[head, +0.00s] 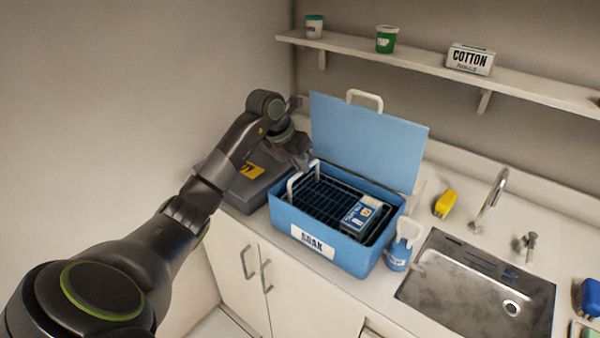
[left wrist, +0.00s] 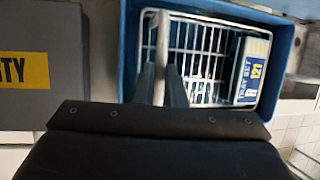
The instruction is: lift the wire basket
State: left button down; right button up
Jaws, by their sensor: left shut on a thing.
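The wire basket (head: 325,195) is a dark grid in the head view and sits inside an open blue tub (head: 335,246) labelled SOAK. In the left wrist view the basket (left wrist: 205,62) looks white. It has a pale handle (head: 291,186) on its left side. My left gripper (head: 306,164) reaches in from the left over the tub's back left corner. In the left wrist view its fingers (left wrist: 163,85) are shut on the handle. A blue and white labelled box (head: 361,216) lies in the basket's right part. My right gripper is not in view.
The tub's blue lid (head: 366,140) stands up behind it. A dark grey case (head: 250,188) is on the left. A blue bottle (head: 399,255) stands close on the right, before the sink (head: 475,290). A shelf (head: 430,66) with small containers runs above.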

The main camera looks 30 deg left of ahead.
pick_arm(q)
notch_tip(320, 180, up, 3)
jog(key=shift+w+a+r, duration=0.1)
jog(key=shift+w+r, duration=0.05)
jog(key=shift+r, duration=0.05)
jog(key=c, duration=1.5)
grip_release()
jog(key=shift+r, duration=0.1)
